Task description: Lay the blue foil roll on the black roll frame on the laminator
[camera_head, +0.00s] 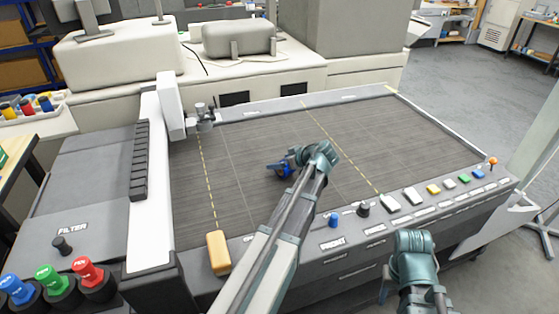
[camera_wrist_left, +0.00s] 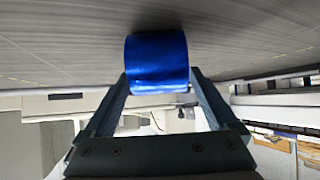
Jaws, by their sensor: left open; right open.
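The blue foil roll (camera_head: 279,171) is over the dark bed of the laminator, near its middle. In the left wrist view the roll (camera_wrist_left: 157,62) sits between the two finger ends of my left gripper (camera_wrist_left: 160,82), close to both. My left gripper (camera_head: 289,166) is open around the roll; in the head view my wrist hides much of it. Whether the roll touches the bed is unclear. My right gripper (camera_head: 388,284) is open at the front edge of the laminator, mostly hidden by its own wrist. I cannot make out the black roll frame in either view.
The laminator's dark bed (camera_head: 240,135) is mostly clear. A front panel carries buttons, including a yellow one (camera_head: 433,188) and a blue one (camera_head: 333,220). An orange block (camera_head: 218,252) stands at the front left corner. A white upright (camera_head: 168,105) borders the bed's left side.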

